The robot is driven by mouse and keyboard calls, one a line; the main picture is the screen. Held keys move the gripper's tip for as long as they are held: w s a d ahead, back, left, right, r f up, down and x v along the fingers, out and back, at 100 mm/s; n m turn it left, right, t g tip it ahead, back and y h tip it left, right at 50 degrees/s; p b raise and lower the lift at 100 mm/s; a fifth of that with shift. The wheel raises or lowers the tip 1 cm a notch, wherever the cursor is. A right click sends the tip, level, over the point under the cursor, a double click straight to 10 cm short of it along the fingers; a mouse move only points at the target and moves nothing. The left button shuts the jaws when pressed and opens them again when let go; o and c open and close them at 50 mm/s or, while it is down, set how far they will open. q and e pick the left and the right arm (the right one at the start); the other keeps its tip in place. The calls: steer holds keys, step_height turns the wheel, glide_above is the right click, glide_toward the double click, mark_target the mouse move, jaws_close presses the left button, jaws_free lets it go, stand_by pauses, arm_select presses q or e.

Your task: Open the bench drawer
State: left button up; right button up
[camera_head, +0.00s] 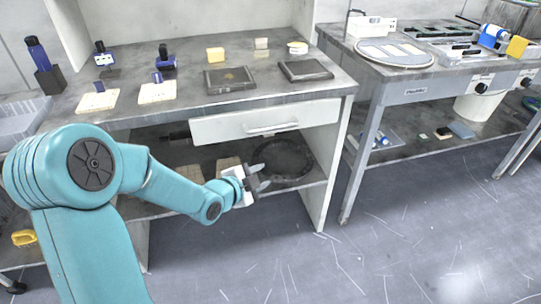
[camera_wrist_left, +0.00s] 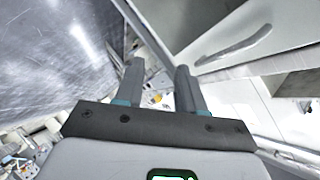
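The bench drawer (camera_head: 232,126) is a white front panel under the grey bench top (camera_head: 130,112), and it looks shut. Its pale bar handle (camera_head: 273,128) runs across the front. My left gripper (camera_head: 263,179) is below the handle and apart from it, with its fingers spread and nothing between them. In the left wrist view the two fingers (camera_wrist_left: 160,80) stand apart, and the handle (camera_wrist_left: 238,47) shows beyond them to the upper right on the drawer front (camera_wrist_left: 215,25). My right gripper is in neither view.
A lower shelf (camera_head: 312,178) under the bench holds a dark ring (camera_head: 285,160). White side panels bound the bench. A second table (camera_head: 420,88) with a round tray (camera_head: 394,53) stands to the right. The floor (camera_head: 330,265) in front is clear.

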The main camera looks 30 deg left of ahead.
mark_target(270, 129)
arm_select(q)
steer(key=a+r+m+t+y+b, duration=0.1)
steer(key=a+r+m+t+b, duration=0.2)
steer(key=a+r+m, duration=0.25)
steer(key=shift+n, duration=0.25)
steer(key=w, duration=0.5)
steer(key=w+f, duration=0.1)
steer(key=w, duration=0.4)
steer(key=w+a, duration=0.1)
steer(key=w, duration=0.4)
steer(key=shift+f, duration=0.4)
steer(key=shift+a, duration=0.1)
jaws_close()
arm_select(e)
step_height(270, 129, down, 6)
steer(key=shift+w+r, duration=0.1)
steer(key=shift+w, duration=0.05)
